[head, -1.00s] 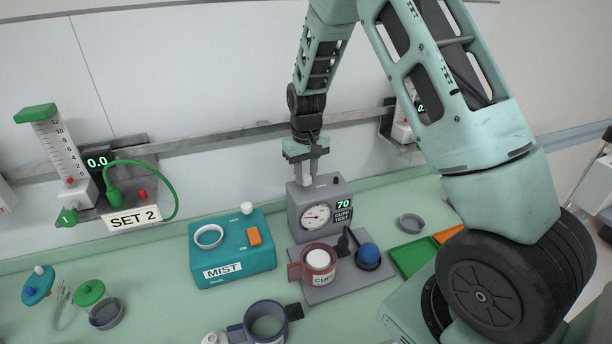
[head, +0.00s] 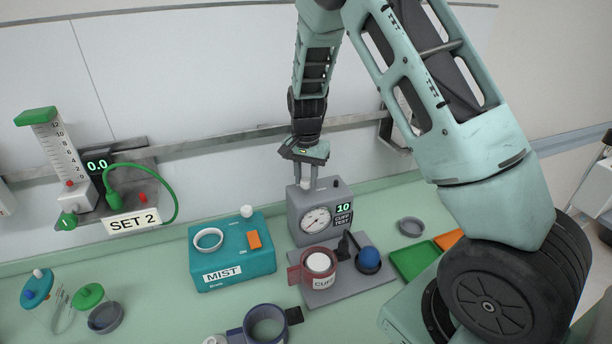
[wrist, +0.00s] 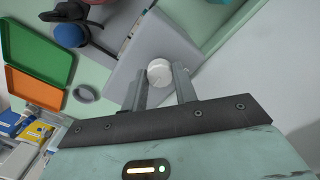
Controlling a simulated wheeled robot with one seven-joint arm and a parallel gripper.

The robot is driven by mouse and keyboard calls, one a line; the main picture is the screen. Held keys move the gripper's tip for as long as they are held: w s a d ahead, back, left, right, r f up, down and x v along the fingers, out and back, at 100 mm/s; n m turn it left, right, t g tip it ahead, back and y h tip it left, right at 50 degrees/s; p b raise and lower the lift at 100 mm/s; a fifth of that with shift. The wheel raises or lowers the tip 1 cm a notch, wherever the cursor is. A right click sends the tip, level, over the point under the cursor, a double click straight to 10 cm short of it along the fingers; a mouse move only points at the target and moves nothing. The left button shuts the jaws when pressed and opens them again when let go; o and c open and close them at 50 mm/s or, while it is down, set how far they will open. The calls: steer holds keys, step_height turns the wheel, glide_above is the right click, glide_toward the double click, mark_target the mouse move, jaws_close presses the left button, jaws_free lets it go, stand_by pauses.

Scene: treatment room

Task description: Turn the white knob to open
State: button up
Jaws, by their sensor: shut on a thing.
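The grey cuff tester (head: 295,226) stands at the back of the counter, with a round dial (head: 316,219) and a display (head: 344,208) that reads 10. The white knob (wrist: 160,73) is on top of it, between the two fingers in the wrist view. My gripper (head: 309,185) reaches down from above onto the top of the tester. It is shut on the white knob, with one finger on each side. In the head view the fingers largely hide the knob.
Left of the tester is a teal MIST box (head: 232,265) with its own white knob (head: 246,211). In front stand a red CUFF cup (head: 311,277) and a blue ball (head: 369,257). A green tray (head: 413,260) is to the right. A wall rail (head: 230,140) runs behind.

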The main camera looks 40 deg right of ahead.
mark_target(306, 180)
steer(key=shift+m, duration=0.6)
steer(key=o, duration=1)
steer(key=shift+c, duration=0.2)
step_height(306, 180, up, 18)
steer(key=b, duration=0.4)
steer(key=shift+f, duration=0.25)
